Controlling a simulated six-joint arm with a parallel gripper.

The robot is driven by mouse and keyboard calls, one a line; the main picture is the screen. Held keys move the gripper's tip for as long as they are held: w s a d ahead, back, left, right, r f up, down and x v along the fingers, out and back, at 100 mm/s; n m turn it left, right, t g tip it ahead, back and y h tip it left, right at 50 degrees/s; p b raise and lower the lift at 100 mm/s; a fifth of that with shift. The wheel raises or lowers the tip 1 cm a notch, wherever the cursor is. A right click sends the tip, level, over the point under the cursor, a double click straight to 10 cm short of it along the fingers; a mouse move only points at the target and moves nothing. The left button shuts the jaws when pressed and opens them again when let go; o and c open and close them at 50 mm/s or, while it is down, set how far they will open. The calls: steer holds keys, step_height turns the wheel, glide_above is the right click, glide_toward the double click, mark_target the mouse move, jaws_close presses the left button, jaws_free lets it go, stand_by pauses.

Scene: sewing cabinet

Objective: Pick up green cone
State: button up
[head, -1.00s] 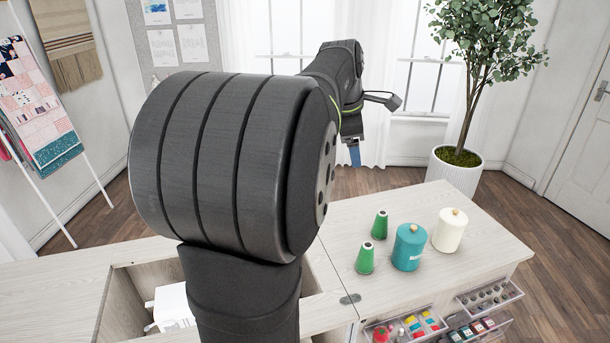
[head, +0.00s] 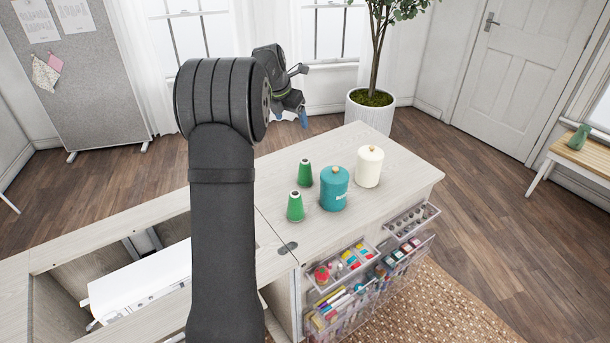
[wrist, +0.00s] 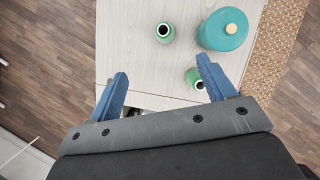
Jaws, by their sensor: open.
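Two green cones stand upright on the pale wooden cabinet top. The rear cone (head: 305,173) is beside the teal canister, and the front cone (head: 295,206) is nearer the hinge. In the wrist view one cone (wrist: 165,33) shows near the top centre, and another cone (wrist: 194,78) lies close to the right fingertip in the picture, partly hidden by it. My gripper (wrist: 161,82) is open, with blue fingers wide apart and nothing between them. In the head view my gripper (head: 292,119) is raised beyond the cabinet's far left edge, apart from both cones.
A teal lidded canister (head: 334,190) and a cream canister (head: 369,167) stand right of the cones. A white machine (head: 140,285) sits in the cabinet's left opening. A potted tree (head: 369,112) stands behind.

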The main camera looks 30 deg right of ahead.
glide_toward(301, 167)
steer(key=x, duration=0.7)
steer(key=shift+d+f, duration=0.15)
steer(key=shift+f, duration=0.25)
steer(key=shift+d+x, duration=0.15)
steer(key=shift+x, duration=1.25)
steer(key=shift+d+x, duration=0.2)
steer(key=shift+x, duration=1.2)
steer(key=shift+r, duration=0.1)
steer(key=c, duration=1.1)
